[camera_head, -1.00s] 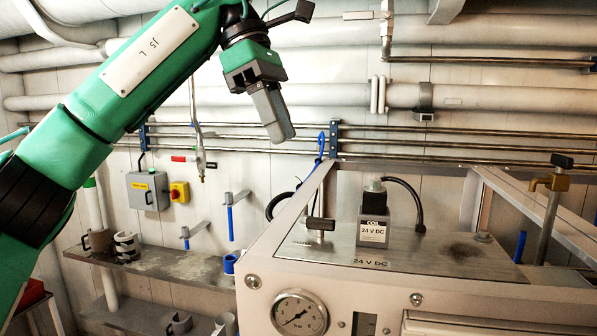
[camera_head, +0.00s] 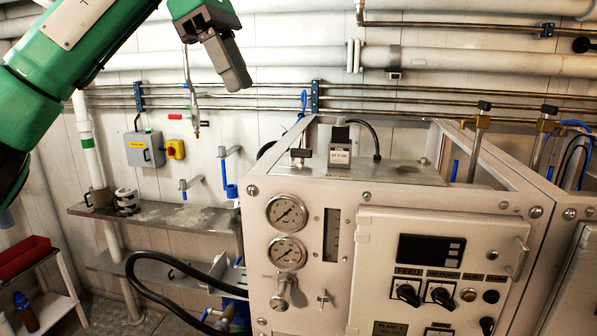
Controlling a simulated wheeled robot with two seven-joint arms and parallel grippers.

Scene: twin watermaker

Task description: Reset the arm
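My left arm is green and comes in from the upper left. Its grey gripper (camera_head: 236,80) hangs in the air above and left of the watermaker cabinet, pointing down and slightly right. Its fingers look close together, but from this angle I cannot tell whether they are open or shut. Nothing shows hanging from it. My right gripper is out of view. The watermaker cabinet (camera_head: 345,205) stands at centre right with gauges, knobs and a small display on its front.
A grey wall shelf (camera_head: 165,217) with pipe pieces is left of the cabinet. A grey box (camera_head: 144,149) and a yellow switch (camera_head: 175,149) are on the wall. A red tray (camera_head: 22,255) stands at lower left. Pipes cross the back wall. A black hose (camera_head: 165,312) loops low.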

